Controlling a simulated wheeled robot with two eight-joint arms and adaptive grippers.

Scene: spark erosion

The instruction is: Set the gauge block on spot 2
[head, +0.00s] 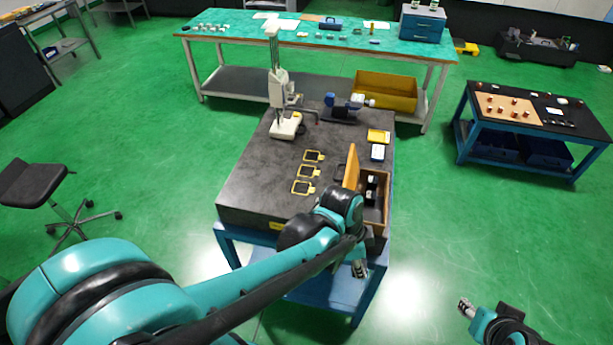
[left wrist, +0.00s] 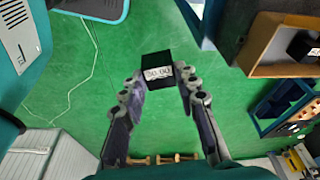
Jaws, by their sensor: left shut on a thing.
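My left gripper (left wrist: 160,88) is shut on a dark gauge block (left wrist: 158,72) with a pale number label, seen between its fingertips in the left wrist view. In the head view my left gripper (head: 359,268) hangs low by the front right edge of the dark surface plate (head: 260,165); the block cannot be made out there. Three yellow-framed spots lie in a row on the plate: far (head: 313,156), middle (head: 308,171) and near (head: 302,187). Their numbers are too small to read. My right gripper (head: 466,307) is low at right, away from the plate; its opening is unclear.
An open wooden box (head: 386,205) with dark blocks inside stands at the plate's right edge, its lid (head: 351,167) upright beside the spots. A height gauge (head: 283,95) and a blue-grey instrument (head: 338,108) stand at the back. A yellow tray (head: 379,136) lies at right.

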